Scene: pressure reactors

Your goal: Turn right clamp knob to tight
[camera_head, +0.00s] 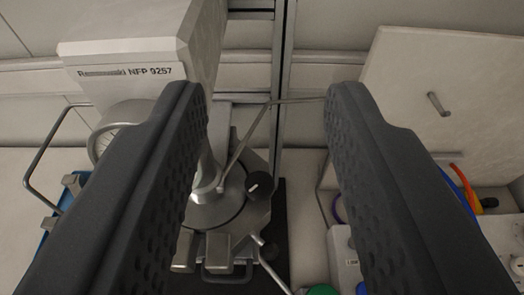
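My gripper (266,95) is open, its two dark padded fingers reaching up from the lower left and lower right. Nothing is between the fingertips. A round black knob with a white mark (260,185) sits on the right side of the reactor's metal clamp (254,217), seen in the gap between the fingers and apart from both. The reactor's metal head (213,208) is left of the knob, partly hidden by the left finger. Any knob on the clamp's left side is hidden behind that finger.
A white labelled housing (140,55) overhangs at upper left. A metal post (283,80) and thin rods stand behind. A metal lever (266,250) is below the knob. A white panel with a handle (450,90), a grey box (345,255) and coloured tubes are at right.

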